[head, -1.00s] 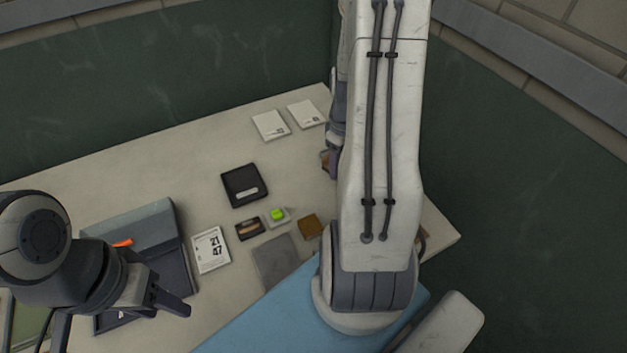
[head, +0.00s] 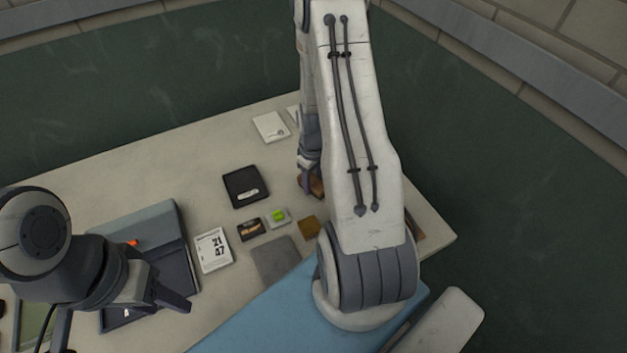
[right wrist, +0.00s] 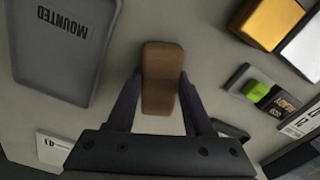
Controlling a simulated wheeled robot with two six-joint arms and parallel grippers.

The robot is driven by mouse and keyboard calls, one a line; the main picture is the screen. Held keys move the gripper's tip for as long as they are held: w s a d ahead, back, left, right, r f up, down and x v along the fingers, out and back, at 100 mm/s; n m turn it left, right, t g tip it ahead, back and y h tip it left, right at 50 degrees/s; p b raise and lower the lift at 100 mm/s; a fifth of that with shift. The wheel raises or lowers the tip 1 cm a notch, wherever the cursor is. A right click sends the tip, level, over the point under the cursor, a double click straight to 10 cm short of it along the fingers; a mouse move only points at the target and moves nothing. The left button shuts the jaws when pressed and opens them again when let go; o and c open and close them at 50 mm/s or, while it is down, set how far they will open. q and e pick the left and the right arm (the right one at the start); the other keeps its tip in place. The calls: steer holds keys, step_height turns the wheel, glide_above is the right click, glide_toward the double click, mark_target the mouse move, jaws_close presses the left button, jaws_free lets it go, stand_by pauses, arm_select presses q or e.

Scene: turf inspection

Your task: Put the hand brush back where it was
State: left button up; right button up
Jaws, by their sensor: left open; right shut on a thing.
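The hand brush, with a brown wooden back (right wrist: 160,75), is between the two fingers of my right gripper (right wrist: 158,85) in the right wrist view. In the head view its brown end (head: 316,187) shows below my right gripper (head: 307,168), partly hidden by my own arm. My right gripper is shut on it, over the table right of the black case. Whether the brush touches the table I cannot tell. My left gripper (head: 175,297) is open and empty, over the open grey case at the left.
The table also holds a black case (head: 232,184), a number card (head: 212,250), a green item (head: 278,215), a brown block (head: 310,227) and a grey pad (head: 275,262). A blue surface (head: 250,325) lies in front.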

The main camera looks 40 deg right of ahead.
mark_target(313, 181)
steer(key=shift+f, duration=0.2)
steer(key=o, duration=1.2)
steer(key=shift+r, duration=0.15)
steer(key=shift+r, duration=0.2)
step_height(313, 181, up, 12)
steer(key=b, duration=0.1)
